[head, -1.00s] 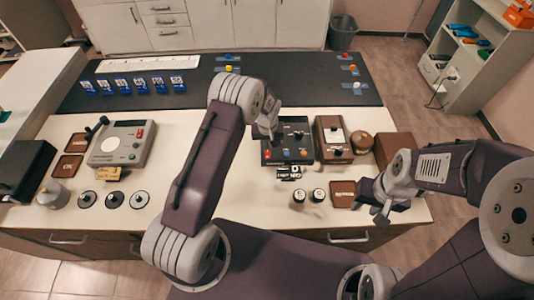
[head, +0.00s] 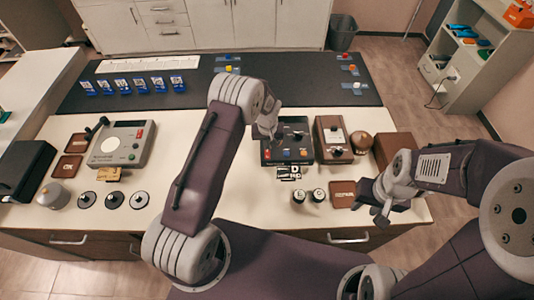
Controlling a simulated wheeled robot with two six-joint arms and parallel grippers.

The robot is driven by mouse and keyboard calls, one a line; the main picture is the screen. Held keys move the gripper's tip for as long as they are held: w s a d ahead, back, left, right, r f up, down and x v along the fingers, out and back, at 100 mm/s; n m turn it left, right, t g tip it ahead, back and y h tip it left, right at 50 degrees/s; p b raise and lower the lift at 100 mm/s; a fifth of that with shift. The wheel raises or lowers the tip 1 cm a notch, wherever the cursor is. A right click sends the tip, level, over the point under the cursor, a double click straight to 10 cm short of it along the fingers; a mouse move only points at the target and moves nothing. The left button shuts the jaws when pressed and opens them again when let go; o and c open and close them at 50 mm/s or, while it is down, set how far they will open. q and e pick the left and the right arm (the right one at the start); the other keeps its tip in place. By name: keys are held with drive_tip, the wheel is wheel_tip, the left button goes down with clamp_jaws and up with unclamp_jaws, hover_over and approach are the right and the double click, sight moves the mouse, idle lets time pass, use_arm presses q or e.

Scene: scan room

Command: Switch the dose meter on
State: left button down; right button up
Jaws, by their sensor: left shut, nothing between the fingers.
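A dark control box (head: 298,154) with knobs and coloured buttons stands at the middle of the counter. Right of it is a brown instrument (head: 333,133) with a pale face and a dark knob. A grey device (head: 121,145) with a pale round dial and a red switch stands at the left. No readable label shows which one is the dose meter. My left gripper (head: 270,130) is shut and empty at the dark box's upper left edge; contact cannot be told. My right gripper (head: 374,205) is open and empty above the counter's front right.
A round brown object (head: 362,142) and a brown box (head: 396,148) stand at the right.

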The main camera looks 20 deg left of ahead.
sight(267, 152)
use_arm(q)
drive_tip(key=shift+f+b, duration=0.8)
drive_tip(key=shift+f, duration=0.15)
idle(0.7)
drive_tip(key=shift+r, duration=0.1)
drive_tip(key=shift+r+p, duration=2.5)
drive_tip(key=shift+r, duration=1)
drive_tip(key=shift+f, duration=0.1)
